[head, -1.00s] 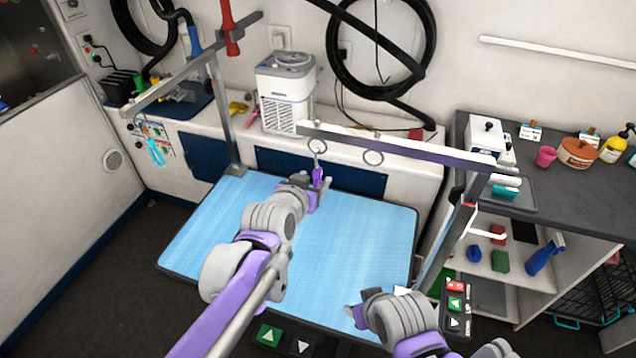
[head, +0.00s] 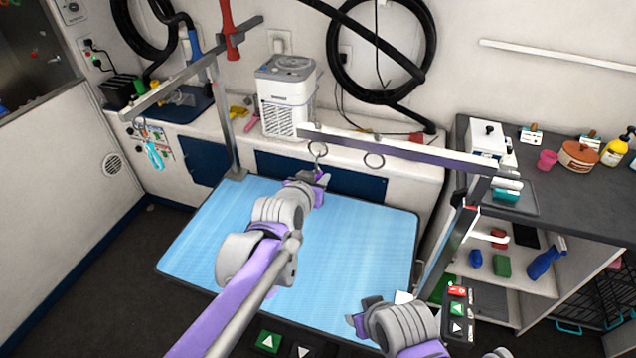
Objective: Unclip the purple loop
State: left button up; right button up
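The purple loop (head: 322,177) is a small purple shape under a metal ring (head: 318,149) on the underside of the right grooming arm (head: 400,150), above the blue table mat. It is mostly hidden by my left gripper (head: 318,182), which is right at it. The fingers are too small and covered to show whether they are open or closed on it. My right gripper (head: 356,322) is low over the mat's front right part, away from the loop. Its fingers are not clear enough to judge.
The blue table mat (head: 370,240) is bare. A second ring (head: 374,161) hangs empty on the same bar. A cyan loop (head: 155,155) hangs from the left grooming arm (head: 165,95). A white dryer box (head: 285,95) stands behind. A shelf unit (head: 560,200) with bottles is at right.

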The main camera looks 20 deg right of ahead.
pick_arm(q)
grip_shut()
jog(key=shift+r, duration=0.2)
pick_arm(e)
jog(key=shift+r, duration=0.15)
pick_arm(q)
jog(key=shift+r+p, duration=0.5)
jog(key=shift+r, duration=0.25)
pick_arm(e)
jog(key=shift+w+r, duration=0.35)
jog(key=shift+r, duration=0.25)
pick_arm(q)
jog(key=shift+s+a, duration=0.65)
jog(key=shift+s, duration=0.3)
jog(key=shift+s+a, duration=0.65)
jog(key=shift+s, duration=0.25)
pick_arm(e)
jog(key=shift+w+r, duration=0.1)
jog(key=shift+r, duration=0.1)
